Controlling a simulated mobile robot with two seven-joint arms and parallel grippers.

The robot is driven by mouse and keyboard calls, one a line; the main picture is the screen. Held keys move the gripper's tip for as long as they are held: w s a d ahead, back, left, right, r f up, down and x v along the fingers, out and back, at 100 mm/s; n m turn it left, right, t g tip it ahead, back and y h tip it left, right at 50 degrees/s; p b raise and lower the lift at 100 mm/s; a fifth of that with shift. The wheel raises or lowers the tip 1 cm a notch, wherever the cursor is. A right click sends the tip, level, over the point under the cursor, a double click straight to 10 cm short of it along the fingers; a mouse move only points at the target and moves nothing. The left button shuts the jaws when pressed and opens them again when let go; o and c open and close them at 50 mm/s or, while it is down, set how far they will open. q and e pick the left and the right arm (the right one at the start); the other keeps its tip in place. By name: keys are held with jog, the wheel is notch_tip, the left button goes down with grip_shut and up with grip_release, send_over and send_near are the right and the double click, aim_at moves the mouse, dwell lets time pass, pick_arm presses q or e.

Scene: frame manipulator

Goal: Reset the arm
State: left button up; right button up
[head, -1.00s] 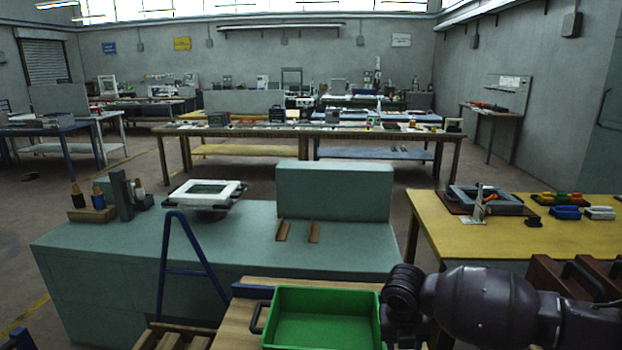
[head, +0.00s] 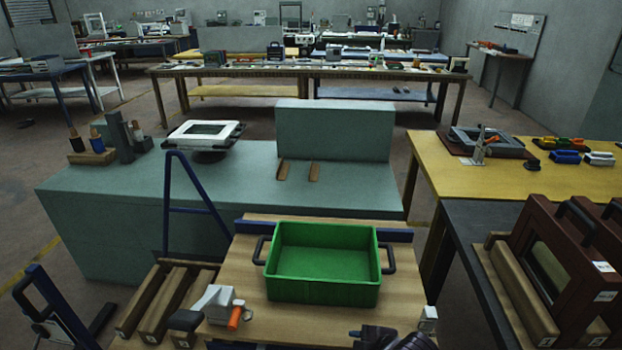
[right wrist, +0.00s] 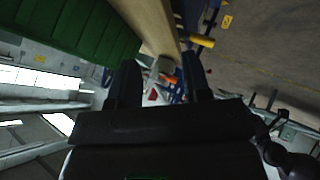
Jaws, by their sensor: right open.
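My right gripper (right wrist: 158,70) shows in the right wrist view with its two dark fingers apart and nothing between them. In the head view only a dark part of my right arm (head: 405,341) shows at the bottom edge, in front of the green bin. The green bin (head: 322,290) stands empty on a wooden-topped table (head: 245,290). Its green ribbed wall also fills the upper left of the right wrist view (right wrist: 70,30). My left gripper is not in view.
A white and orange clamp (head: 220,305) is on the table left of the bin. Dark red frames (head: 545,262) stand on a dark table at right. A teal bench (head: 110,190) lies behind, with a white frame (head: 204,134) on a stand. A yellow table (head: 430,165) is at back right.

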jog(key=s+d+f+m+t+h, duration=0.2)
jog(key=s+d+m+t+h, duration=0.3)
jog(key=s+d+m, duration=0.9)
jog(key=d+m+h, duration=0.1)
jog(key=d+m, duration=0.1)
jog(key=d, duration=0.1)
jog(key=shift+s+d+f+m, duration=0.3)
jog(key=shift+d+f, duration=0.1)
